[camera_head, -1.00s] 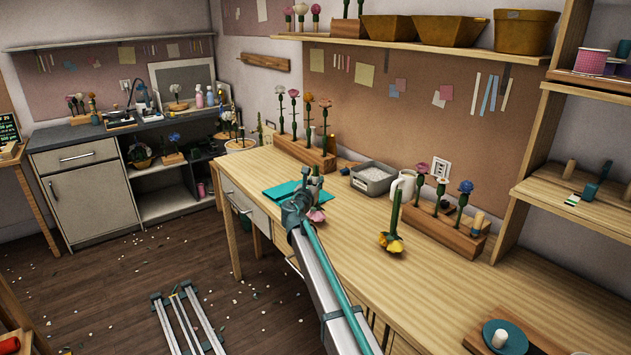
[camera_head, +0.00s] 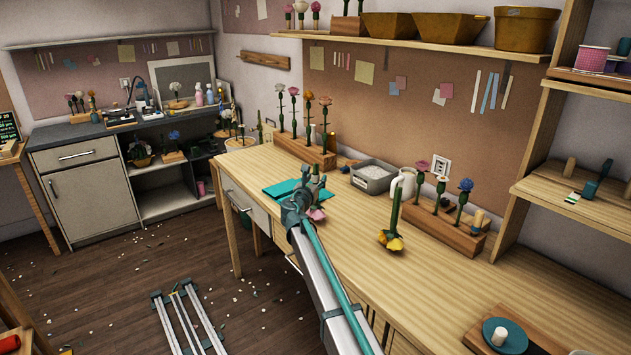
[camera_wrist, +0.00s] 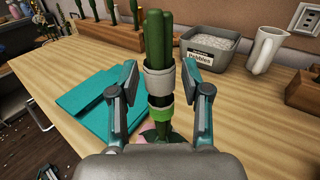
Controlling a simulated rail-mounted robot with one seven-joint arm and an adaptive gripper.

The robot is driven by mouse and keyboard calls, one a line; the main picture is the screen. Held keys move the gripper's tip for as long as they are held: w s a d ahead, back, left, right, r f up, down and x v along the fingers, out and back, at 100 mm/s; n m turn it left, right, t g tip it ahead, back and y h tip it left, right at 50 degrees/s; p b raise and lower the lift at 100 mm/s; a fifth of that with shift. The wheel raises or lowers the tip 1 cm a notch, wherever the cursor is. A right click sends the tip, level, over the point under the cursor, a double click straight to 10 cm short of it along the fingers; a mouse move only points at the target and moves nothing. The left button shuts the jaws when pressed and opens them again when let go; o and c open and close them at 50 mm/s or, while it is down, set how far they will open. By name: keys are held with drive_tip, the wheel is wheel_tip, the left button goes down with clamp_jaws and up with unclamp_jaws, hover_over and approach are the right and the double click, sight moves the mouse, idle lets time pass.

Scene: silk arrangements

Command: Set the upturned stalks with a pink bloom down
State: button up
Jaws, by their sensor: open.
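In the wrist view my gripper's body hides most of the bloom. My gripper (camera_wrist: 160,92) is open, with one teal-and-grey finger on each side of the stalks. Gaps show between fingers and bands. In the head view my gripper (camera_head: 310,188) is over the bench, beside the teal mat (camera_head: 280,188).
A grey pebble tray (camera_head: 373,180) and a white jug (camera_head: 404,183) stand behind to the right. An upturned yellow flower (camera_head: 391,241) stands nearer. Wooden flower racks (camera_head: 318,158) (camera_head: 440,232) line the back. The bench front (camera_head: 350,235) is clear between bloom and yellow flower.

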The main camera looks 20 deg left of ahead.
drive_tip(key=s+d+b, duration=0.1)
drive_tip(key=s+b, duration=0.1)
drive_tip(key=s, duration=0.9)
drive_tip(key=shift+s, duration=0.35)
